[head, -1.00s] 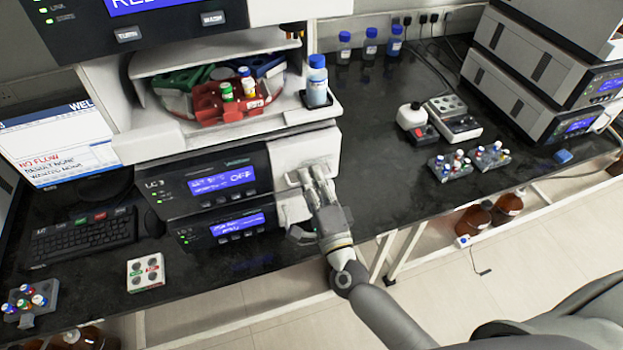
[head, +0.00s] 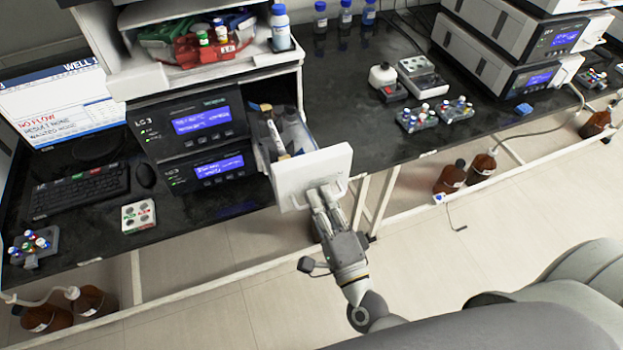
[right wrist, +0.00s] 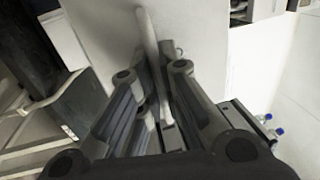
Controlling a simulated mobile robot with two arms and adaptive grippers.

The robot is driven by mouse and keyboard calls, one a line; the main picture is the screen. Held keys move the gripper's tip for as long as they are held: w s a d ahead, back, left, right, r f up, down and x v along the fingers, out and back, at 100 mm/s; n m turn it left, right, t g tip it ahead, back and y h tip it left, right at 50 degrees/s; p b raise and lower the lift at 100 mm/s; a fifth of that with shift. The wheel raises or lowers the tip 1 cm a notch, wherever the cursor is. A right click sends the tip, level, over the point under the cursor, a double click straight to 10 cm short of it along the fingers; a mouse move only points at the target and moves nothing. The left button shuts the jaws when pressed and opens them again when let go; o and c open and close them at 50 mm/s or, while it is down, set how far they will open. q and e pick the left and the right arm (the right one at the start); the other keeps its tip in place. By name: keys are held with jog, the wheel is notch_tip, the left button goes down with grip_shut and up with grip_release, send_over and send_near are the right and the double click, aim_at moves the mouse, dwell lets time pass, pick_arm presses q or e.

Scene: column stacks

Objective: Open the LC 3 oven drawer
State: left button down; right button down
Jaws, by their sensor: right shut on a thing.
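The LC 3 oven drawer (head: 308,172) is pulled out from the stack, its white front standing off over the bench's front edge. Inside it I see a pale upright part and some metallic fittings; the rest is hidden by the front. My right gripper (head: 325,194) is shut on the drawer's handle (head: 345,188). In the right wrist view the handle bar (right wrist: 150,60) runs between the two fingers, against the white drawer front (right wrist: 195,40). The LC 3 unit's dark panel (head: 190,125) with its lit blue display is left of the drawer. My left gripper is not in view.
A second dark unit (head: 207,171) sits below the LC 3 panel. A blue-capped bottle (head: 280,30) stands on the shelf above. Vial racks (head: 417,118) are on the bench at right.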

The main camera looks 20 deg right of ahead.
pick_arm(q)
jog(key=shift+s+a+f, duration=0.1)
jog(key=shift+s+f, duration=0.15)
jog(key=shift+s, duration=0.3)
pick_arm(e)
jog(key=s, duration=0.6)
jog(key=c, duration=1.6)
grip_release()
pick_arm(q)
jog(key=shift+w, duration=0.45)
